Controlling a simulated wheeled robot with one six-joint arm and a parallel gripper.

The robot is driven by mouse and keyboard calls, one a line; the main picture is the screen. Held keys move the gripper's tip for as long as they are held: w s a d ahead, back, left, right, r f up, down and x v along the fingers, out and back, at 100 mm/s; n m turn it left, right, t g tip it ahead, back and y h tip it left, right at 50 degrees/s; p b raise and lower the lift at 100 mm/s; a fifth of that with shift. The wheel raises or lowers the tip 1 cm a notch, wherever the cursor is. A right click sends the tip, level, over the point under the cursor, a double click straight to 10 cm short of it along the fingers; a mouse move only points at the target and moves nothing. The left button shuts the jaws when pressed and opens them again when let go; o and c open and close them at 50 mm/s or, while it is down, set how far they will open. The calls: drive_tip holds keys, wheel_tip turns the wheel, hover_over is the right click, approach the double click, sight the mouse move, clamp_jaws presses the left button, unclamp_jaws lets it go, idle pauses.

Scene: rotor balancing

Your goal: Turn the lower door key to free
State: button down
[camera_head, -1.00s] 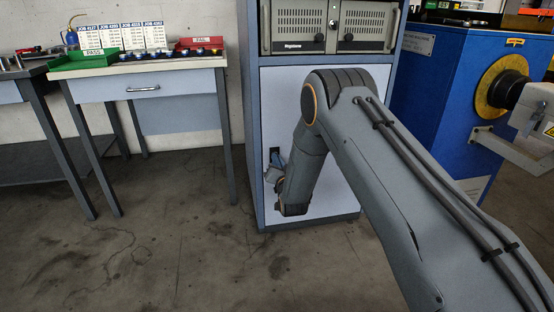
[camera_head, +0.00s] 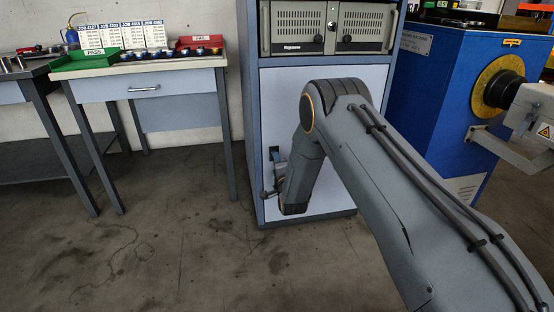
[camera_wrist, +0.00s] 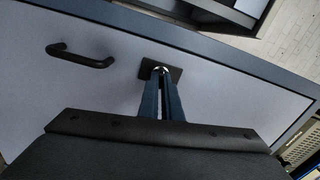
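The lower cabinet door (camera_head: 338,195) is a pale panel, and it looks closed in the head view. In the wrist view, a dark square lock plate (camera_wrist: 175,73) sits on the door (camera_wrist: 225,100), with a small bright metal key (camera_wrist: 160,70) at it. The two blue fingers of my gripper (camera_wrist: 161,78) come together around the key, with little gap at the tips. Most of the key is hidden between them. In the head view, my gripper (camera_head: 275,172) is at the door's left side, partly hidden by my wrist. The key's exact angle cannot be told.
A black door handle (camera_wrist: 80,55) stands out to the left of the key in the wrist view. A bench (camera_head: 140,68) with trays is left of the cabinet. A blue machine (camera_head: 440,100) is at the right. The floor in front is clear.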

drive_tip(key=shift+m, duration=0.8)
drive_tip(key=c, duration=2)
unclamp_jaws()
drive_tip(key=shift+p+v, duration=1.25)
drive_tip(key=shift+v, duration=2.65)
drive_tip(key=shift+r, duration=0.1)
